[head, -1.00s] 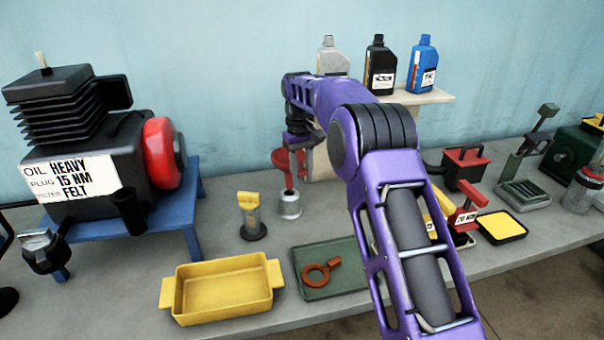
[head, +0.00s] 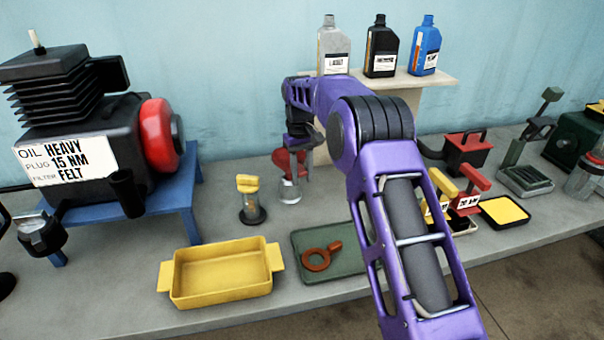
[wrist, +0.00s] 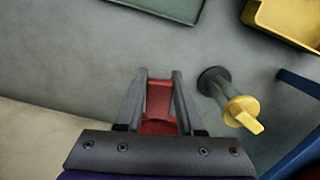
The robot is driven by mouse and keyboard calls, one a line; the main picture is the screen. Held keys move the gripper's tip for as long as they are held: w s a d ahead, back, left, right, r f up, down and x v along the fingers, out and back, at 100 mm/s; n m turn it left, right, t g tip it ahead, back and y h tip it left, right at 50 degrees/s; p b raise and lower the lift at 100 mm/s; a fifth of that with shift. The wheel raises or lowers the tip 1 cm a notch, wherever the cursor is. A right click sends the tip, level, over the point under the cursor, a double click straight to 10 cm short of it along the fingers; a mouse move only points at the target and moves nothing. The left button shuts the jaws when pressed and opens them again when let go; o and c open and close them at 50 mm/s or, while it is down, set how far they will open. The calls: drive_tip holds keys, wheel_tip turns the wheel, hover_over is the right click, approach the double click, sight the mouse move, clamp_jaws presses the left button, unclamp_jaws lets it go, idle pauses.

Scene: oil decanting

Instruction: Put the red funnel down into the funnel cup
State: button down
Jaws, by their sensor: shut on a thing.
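My gripper (head: 298,158) is shut on the red funnel (head: 288,166) near the back of the bench. In the wrist view the red funnel (wrist: 159,98) shows between the two fingers of my gripper (wrist: 159,76). The silver funnel cup (head: 289,193) stands on the bench directly under the funnel's bowl. The funnel looks upright, and its spout is out of sight, seemingly inside the cup. The cup is not visible in the wrist view. I cannot tell whether the funnel rests on the cup's rim.
A yellow-topped black tool (head: 250,203) stands to the left of the cup. A shelf (head: 420,88) with bottles is behind.

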drive_tip(key=shift+r+p, duration=0.1)
drive_tip(key=shift+p, duration=0.25)
drive_tip(key=shift+f+b, duration=0.5)
drive_tip(key=shift+f, duration=0.8)
drive_tip(key=shift+c, duration=2.2)
unclamp_jaws()
wheel_tip(320, 180, up, 17)
drive_tip(key=w+p, duration=0.1)
drive_tip(key=p, duration=0.1)
drive_tip(key=shift+a+r, duration=0.2)
drive_tip(key=shift+a, duration=0.1)
drive_tip(key=shift+w, duration=0.1)
